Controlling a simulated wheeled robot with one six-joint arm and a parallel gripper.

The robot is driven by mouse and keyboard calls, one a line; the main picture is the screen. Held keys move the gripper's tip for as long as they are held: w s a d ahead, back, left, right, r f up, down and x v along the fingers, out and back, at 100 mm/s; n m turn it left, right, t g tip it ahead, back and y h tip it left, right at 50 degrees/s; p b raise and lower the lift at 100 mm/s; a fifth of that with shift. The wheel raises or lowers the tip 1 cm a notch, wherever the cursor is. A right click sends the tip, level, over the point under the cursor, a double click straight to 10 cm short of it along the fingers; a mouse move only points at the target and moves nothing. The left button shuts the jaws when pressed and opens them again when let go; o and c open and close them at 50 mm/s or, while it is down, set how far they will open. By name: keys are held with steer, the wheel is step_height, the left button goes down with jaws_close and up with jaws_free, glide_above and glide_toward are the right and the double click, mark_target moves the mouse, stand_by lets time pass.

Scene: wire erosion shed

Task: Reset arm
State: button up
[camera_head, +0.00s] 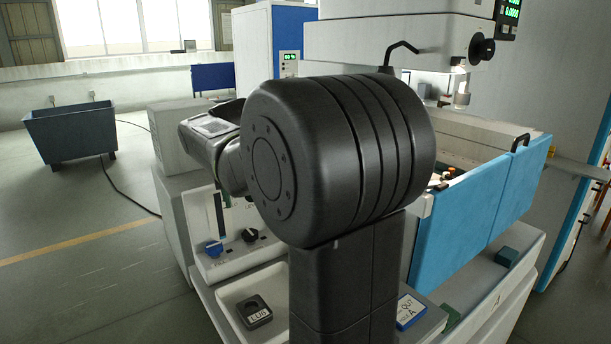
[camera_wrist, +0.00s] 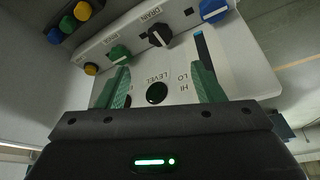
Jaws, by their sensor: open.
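My gripper (camera_wrist: 163,84) shows in the wrist view with its two green fingers well apart. Nothing is seen held between them. Behind the fingers is a pale control panel (camera_wrist: 181,60), seen tilted, with a black round piece (camera_wrist: 156,93) by the word LEVEL in the gap. The panel has a blue knob (camera_wrist: 213,11), a black knob (camera_wrist: 160,34) by DRAIN and a green knob (camera_wrist: 120,54). Whether the fingers touch the panel I cannot tell. In the head view my arm (camera_head: 330,155) hides the gripper and part of the panel (camera_head: 232,232).
A machine tank with blue walls (camera_head: 463,232) stands right of my arm, under a machine head (camera_head: 375,45). A shallow tray (camera_head: 232,292) holds a dark labelled piece (camera_head: 254,311). A blue-edged label (camera_head: 409,311) lies nearby. A grey bin (camera_head: 70,132) and open floor are left.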

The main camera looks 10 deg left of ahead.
mark_target(250, 232)
steer(key=x, duration=1.2)
steer(key=shift+w+f, duration=0.2)
steer(key=shift+f, duration=0.15)
steer(key=shift+w+a+f, duration=0.1)
steer(key=shift+a+f, duration=0.05)
steer(key=shift+f, duration=0.05)
steer(key=shift+m, duration=0.4)
steer(key=shift+r, duration=0.15)
